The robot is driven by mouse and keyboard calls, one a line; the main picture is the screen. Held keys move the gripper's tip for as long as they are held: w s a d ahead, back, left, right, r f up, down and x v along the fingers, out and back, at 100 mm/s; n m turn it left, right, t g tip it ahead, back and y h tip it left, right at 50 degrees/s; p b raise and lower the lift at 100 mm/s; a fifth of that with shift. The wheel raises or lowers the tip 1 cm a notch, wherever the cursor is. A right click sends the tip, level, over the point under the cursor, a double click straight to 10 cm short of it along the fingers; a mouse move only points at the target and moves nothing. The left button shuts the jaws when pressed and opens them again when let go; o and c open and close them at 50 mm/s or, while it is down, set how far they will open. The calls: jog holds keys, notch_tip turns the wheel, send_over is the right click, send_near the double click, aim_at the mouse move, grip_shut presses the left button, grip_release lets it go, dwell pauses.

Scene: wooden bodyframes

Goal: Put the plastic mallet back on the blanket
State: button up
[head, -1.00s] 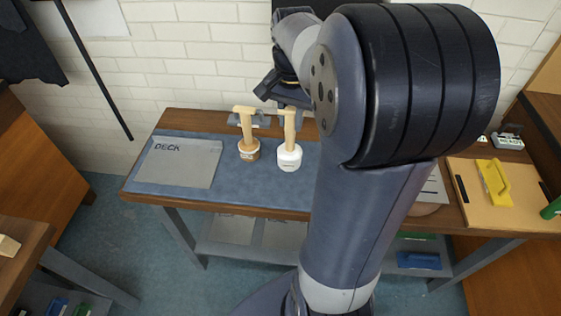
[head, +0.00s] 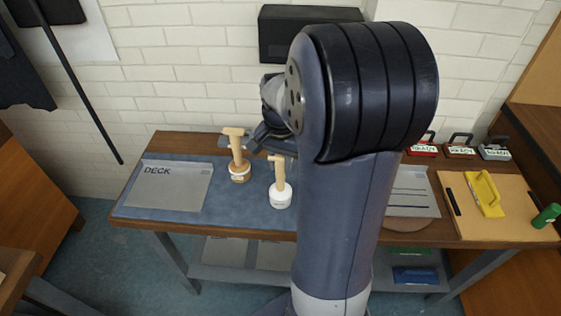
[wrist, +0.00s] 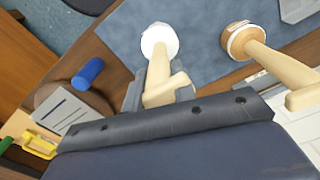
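The plastic mallet (head: 281,195), with a white head and pale handle, stands head-down over the front part of the blue blanket (head: 225,201). I cannot tell whether its head touches the cloth. In the wrist view the white head (wrist: 160,41) lies over the blanket, near its edge. My gripper (wrist: 160,93) has its fingers close on both sides of the handle and appears shut on it. In the head view my arm hides part of the gripper (head: 277,147).
A similar mallet with a brown head (head: 239,172) stands close by, to the left and behind. A grey DECK panel (head: 178,187) lies on the blanket's left. A yellow tool (head: 485,194) lies on a board at right. Bare blanket shows between the panel and the mallets.

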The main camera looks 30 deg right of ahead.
jog(key=o, duration=0.4)
jog(key=shift+r, duration=0.1)
notch_tip(320, 180, up, 12)
jog(key=shift+r+p, duration=0.1)
jog(key=shift+p, duration=0.25)
notch_tip(320, 180, down, 13)
jog(key=shift+r+b, duration=0.2)
jog(key=shift+b, duration=0.15)
notch_tip(320, 180, up, 3)
jog(key=shift+f, duration=0.15)
jog(key=shift+r, duration=0.7)
